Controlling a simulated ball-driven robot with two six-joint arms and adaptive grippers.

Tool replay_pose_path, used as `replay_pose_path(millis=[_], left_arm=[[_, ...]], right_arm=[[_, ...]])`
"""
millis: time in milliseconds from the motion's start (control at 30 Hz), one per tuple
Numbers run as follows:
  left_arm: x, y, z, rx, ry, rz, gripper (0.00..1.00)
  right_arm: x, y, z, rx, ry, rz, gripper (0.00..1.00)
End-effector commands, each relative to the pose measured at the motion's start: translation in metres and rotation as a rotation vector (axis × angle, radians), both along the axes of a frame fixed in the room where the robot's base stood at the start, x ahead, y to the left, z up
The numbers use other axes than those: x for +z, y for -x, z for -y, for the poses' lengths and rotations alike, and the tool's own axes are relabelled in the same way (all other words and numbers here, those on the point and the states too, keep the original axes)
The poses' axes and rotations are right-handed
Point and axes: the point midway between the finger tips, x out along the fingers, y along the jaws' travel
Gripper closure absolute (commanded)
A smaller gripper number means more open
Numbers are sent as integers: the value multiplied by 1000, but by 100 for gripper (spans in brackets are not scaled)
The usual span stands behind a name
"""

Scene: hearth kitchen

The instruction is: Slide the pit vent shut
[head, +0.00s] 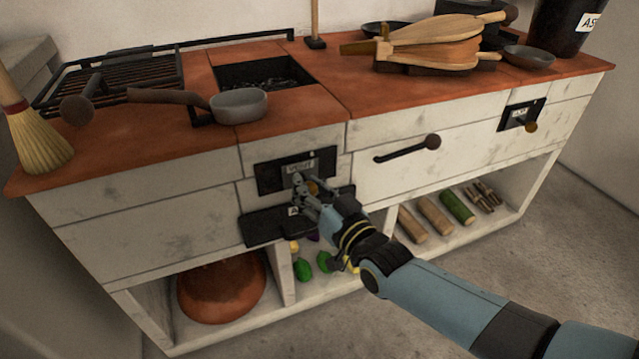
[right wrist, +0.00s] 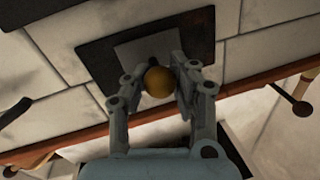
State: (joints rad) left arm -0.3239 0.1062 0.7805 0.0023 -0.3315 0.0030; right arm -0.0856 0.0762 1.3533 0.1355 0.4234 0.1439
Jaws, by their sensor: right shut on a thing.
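The pit vent is a dark plate (head: 268,181) with a lighter label reading "VENT", set in the white front of the hearth counter below the fire pit (head: 262,80). A brass knob (right wrist: 158,82) stands out from the plate. My right gripper (head: 312,188) is at the plate, its fingers shut on the knob. In the right wrist view the two fingers (right wrist: 160,72) lie on either side of the knob, in front of a grey slide (right wrist: 140,50) on the dark plate. The fingers cover part of the vent in the head view. My left gripper is not in view.
A dark ash ledge (head: 262,228) juts out just below the vent. A grey pan (head: 240,105) sits at the pit's front edge. A black bar handle (head: 405,150) and a second small knobbed plate (head: 515,115) are to the right. Open shelves lie below.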

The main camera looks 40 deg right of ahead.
Motion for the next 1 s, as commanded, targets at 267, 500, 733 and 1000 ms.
replay_pose_path(millis=[267, 500, 733, 1000], left_arm=[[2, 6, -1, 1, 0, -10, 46], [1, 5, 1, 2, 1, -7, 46], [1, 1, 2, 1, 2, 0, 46], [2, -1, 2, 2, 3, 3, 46]], right_arm=[[-2, -8, -42, 1, -1, -5, 100], [-3, -8, -44, 1, -1, -7, 100], [-2, -8, -43, 1, -1, -6, 52], [-1, -9, -42, 1, 0, -3, 47]])
